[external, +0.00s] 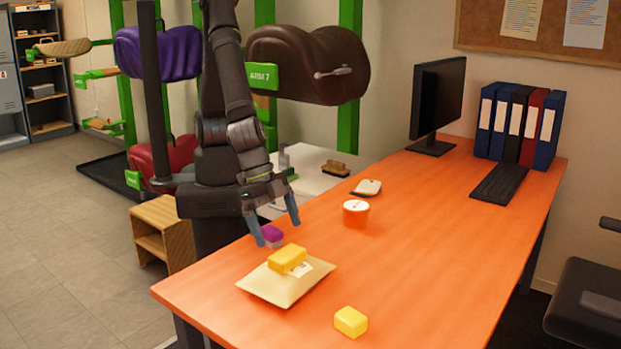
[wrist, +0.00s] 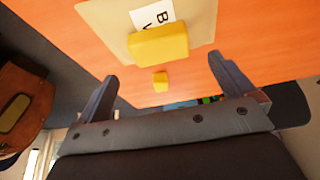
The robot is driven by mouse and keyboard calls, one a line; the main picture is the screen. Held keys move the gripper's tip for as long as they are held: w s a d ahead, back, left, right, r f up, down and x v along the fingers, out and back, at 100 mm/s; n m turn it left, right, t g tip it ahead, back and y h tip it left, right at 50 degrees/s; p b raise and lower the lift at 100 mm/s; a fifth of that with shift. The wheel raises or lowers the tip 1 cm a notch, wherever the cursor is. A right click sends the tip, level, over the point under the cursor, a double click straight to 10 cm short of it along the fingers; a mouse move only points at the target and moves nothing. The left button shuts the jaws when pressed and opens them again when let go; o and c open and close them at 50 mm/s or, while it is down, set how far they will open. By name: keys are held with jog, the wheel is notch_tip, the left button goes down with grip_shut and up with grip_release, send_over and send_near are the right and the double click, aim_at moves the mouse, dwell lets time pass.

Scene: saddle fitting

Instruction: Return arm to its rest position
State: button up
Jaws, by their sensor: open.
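My gripper (external: 277,232) is open and empty. It hangs over the near left edge of the orange table (external: 420,260), just behind and above a cream padded envelope (external: 268,288). A yellow block (external: 288,259) lies on the envelope beside a white label. In the wrist view, the open fingers (wrist: 163,85) frame the view's middle, and the yellow block (wrist: 160,46) lies on the envelope (wrist: 110,22) beyond them, with the label partly showing. A purple block (external: 271,234) shows by the fingertips, apart from the envelope; I cannot tell its exact height.
A second yellow block (external: 350,321) lies at the table's front. An orange cup (external: 356,213) and a pale mouse-like item (external: 367,187) stand farther back. A monitor (external: 437,98), keyboard (external: 499,183) and binders (external: 520,124) fill the far end. Saddles on green racks (external: 350,30) stand behind my arm.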

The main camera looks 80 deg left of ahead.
aim_at(286, 252)
jog(key=shift+x, duration=3.15)
jog(key=shift+r, duration=0.15)
